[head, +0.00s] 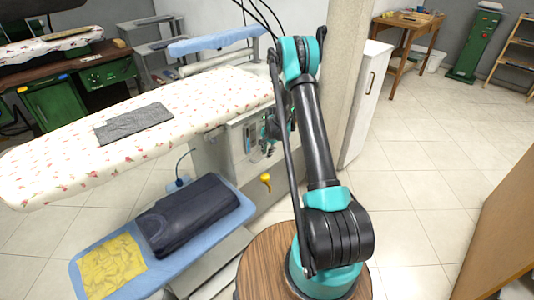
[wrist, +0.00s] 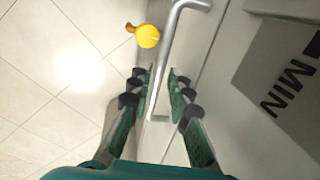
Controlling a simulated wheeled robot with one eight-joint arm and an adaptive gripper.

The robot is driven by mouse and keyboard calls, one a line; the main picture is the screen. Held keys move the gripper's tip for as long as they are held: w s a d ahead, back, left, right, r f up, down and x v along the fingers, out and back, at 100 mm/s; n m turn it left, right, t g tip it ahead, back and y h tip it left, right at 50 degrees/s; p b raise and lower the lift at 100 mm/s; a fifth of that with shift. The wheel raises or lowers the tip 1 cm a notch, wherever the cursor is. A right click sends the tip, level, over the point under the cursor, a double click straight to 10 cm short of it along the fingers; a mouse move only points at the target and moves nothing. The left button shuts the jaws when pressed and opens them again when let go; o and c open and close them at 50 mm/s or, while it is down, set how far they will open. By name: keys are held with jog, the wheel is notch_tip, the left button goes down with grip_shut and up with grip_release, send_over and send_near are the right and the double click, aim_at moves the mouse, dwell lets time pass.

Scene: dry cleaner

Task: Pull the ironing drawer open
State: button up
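A pale grey front with a bent metal bar handle (wrist: 168,62) fills the middle and right of the wrist view; I take this front (wrist: 222,88) to be the ironing drawer, and I cannot make out its edges. My gripper (wrist: 160,78) is open, with one finger on each side of the handle's lower part. Small gaps seem to show between the fingers and the bar; contact is unclear. In the head view my gripper (head: 279,125) is beside the ironing station's side, mostly hidden behind my arm.
A yellow knob (wrist: 147,36) is left of the handle; it also shows in the head view (head: 266,181). The flowered ironing board (head: 190,98) bears a folded grey cloth (head: 133,123). A blue lower shelf (head: 222,222) holds dark and yellow cloths. Tiled floor (head: 415,185) is free at right.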

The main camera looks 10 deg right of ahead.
grip_shut()
jog(key=shift+s+d, duration=0.1)
dwell(0.4)
